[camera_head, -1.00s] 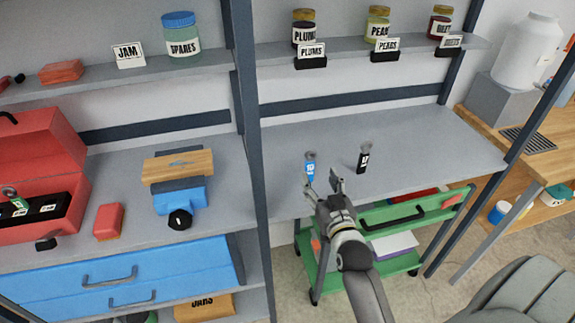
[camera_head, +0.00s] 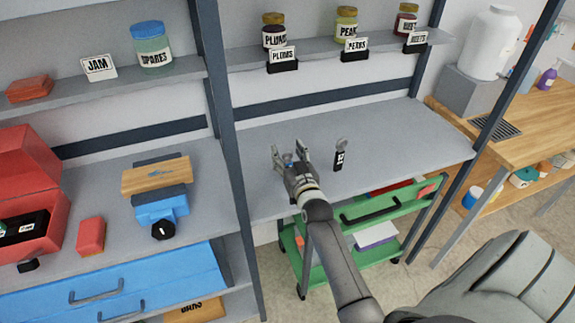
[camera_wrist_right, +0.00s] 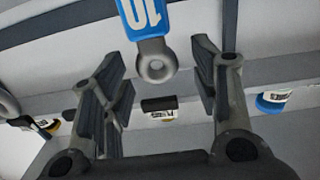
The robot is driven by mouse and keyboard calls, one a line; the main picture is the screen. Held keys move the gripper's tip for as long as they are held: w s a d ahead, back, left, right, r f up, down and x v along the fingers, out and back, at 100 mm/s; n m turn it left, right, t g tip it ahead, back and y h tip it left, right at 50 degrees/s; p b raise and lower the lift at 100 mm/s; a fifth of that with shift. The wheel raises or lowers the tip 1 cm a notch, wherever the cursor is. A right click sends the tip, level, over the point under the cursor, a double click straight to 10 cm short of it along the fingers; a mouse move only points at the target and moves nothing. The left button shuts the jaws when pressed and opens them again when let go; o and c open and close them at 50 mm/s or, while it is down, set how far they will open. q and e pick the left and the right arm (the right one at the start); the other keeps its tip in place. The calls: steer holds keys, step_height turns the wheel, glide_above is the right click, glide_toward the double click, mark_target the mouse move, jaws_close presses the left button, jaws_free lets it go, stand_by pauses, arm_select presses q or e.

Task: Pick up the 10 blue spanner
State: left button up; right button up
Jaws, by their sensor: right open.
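The blue spanner marked 10 (camera_wrist_right: 143,20) shows at the top middle of the right wrist view, with its grey ring end pointing down into the picture. In the head view only a little of the blue spanner (camera_head: 286,158) shows, mostly hidden by my right gripper. My right gripper (camera_head: 290,152) is open over the grey worktop, at the spanner. In the right wrist view its two fingers (camera_wrist_right: 160,72) stand on either side of the ring end, with gaps visible on both sides. My left gripper is not in view.
A shelf (camera_head: 345,54) with labelled jars runs above. A dark blue post (camera_head: 222,130) rises to the left. A green trolley (camera_head: 385,208) stands below the front edge.

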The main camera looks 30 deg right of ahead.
steer(key=shift+w, duration=0.25)
steer(key=shift+c, duration=0.3)
jaws_close()
steer(key=shift+r, duration=0.2)
